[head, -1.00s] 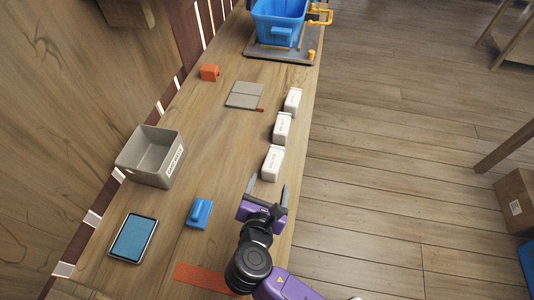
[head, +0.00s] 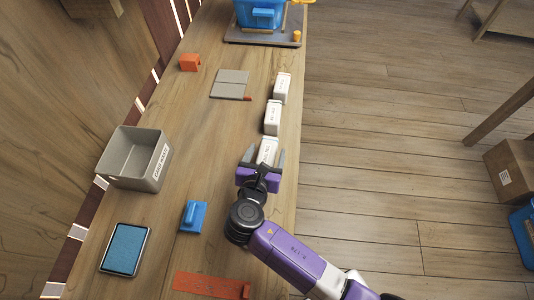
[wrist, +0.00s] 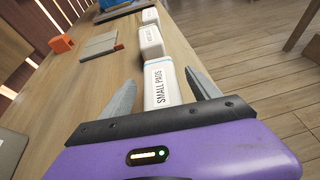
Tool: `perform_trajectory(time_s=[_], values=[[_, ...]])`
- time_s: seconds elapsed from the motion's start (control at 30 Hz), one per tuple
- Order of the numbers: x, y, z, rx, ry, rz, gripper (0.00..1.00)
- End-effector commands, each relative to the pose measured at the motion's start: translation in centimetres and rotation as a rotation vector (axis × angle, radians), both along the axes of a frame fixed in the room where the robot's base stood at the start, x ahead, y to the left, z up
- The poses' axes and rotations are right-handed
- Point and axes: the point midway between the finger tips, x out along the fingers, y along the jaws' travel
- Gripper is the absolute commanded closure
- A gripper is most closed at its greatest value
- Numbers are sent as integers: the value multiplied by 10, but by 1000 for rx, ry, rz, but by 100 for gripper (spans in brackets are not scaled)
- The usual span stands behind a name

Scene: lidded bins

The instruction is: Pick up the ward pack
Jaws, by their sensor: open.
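Three white packs stand in a row along the table's right edge. The nearest pack (head: 267,150) reads "SMALL PADS" in the wrist view (wrist: 161,84). The middle pack (head: 272,118) and the far pack (head: 282,88) have labels too small to read surely, so I cannot tell which is the ward pack. The middle pack also shows in the wrist view (wrist: 150,41), behind the nearest one. My gripper (head: 264,156) is open, with one finger on each side of the near end of the small-pads pack. Gaps show between fingers and pack in the wrist view.
A grey open bin (head: 112,172) with a label stands at the left. A blue tablet-like pad (head: 124,249), a blue handled block (head: 193,217) and an orange strip (head: 211,286) lie nearer. A grey hinged panel (head: 230,84), orange block (head: 190,62) and blue bin (head: 243,14) are farther off.

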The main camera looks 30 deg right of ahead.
Motion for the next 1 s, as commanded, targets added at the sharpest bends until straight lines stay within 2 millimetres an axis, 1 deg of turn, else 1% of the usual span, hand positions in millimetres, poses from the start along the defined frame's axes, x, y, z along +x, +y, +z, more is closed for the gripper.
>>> perform_trajectory(time_s=[0.1, 0.37, 0.47, 0.5, 0.57, 0.7, 0.73, 1.0], values=[[8, -7, -4, 1, -1, -2, 29], [9, -8, -6, 2, 0, 1, 29], [9, -8, -5, 2, 0, 1, 47], [9, -8, -5, 2, 0, 1, 55], [9, -8, -5, 1, -1, 1, 66], [9, -8, -5, 1, -1, 1, 94], [9, -8, -5, 2, -1, 0, 96], [9, -8, -3, 2, -1, 0, 96]])
